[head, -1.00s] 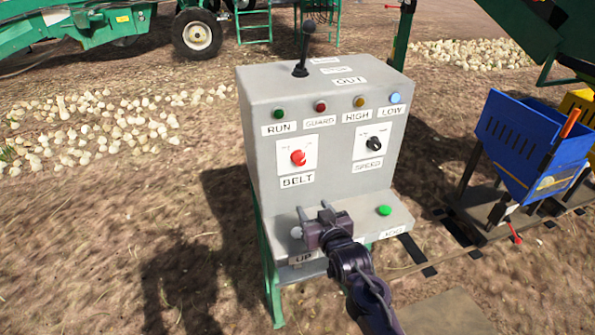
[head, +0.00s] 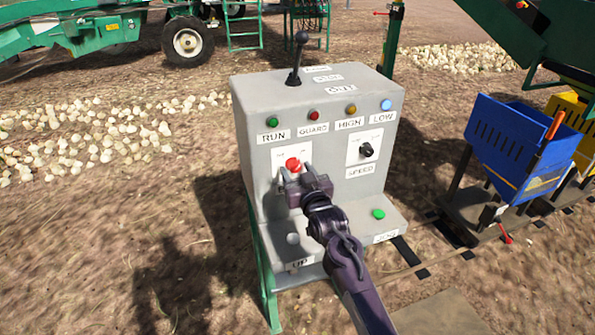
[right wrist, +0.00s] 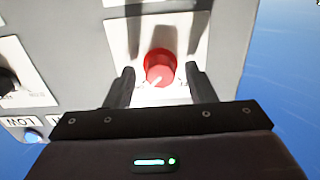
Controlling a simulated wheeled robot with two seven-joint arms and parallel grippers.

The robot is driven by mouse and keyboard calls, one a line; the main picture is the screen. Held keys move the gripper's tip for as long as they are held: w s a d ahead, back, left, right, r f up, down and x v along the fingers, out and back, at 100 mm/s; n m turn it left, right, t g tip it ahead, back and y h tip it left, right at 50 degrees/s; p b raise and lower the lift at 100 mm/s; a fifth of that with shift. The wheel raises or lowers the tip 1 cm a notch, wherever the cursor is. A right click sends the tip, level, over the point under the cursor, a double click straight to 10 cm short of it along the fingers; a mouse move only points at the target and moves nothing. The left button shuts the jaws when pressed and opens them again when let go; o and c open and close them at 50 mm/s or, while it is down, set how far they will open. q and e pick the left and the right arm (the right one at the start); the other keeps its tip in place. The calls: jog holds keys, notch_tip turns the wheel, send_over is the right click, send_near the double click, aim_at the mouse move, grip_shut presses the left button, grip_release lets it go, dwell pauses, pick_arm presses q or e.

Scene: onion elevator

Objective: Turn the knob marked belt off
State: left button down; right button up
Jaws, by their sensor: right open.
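The red belt knob (head: 293,164) sits on a white plate on the front of the grey control box (head: 250,130). Its BELT label is hidden behind my right gripper in the head view. My right gripper (head: 294,174) is open just in front of the knob. In the right wrist view the red knob (right wrist: 160,68) shows between the two dark fingers of the right gripper (right wrist: 161,80), with a gap on each side. A pale pointer mark shows on the knob's face. My left gripper is in neither view.
The black SPEED knob (head: 367,149) is to the right on the same panel. Indicator lamps run above, and a lever (head: 297,58) stands on top. A green button (head: 378,213) is on the lower ledge. A blue bin (head: 520,150) stands to the right.

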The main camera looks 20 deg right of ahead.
jog(key=c, duration=1)
jog(key=shift+n, duration=0.3)
jog(key=n+p, duration=0.1)
jog(key=n, duration=0.2)
jog(key=shift+n, duration=0.3)
jog(key=n, duration=0.4)
jog(key=shift+n+p, duration=0.3)
jog(key=shift+p, duration=0.05)
jog(key=n, duration=0.4)
jog(key=shift+n+p, duration=0.45)
jog(key=shift+n, duration=2.05)
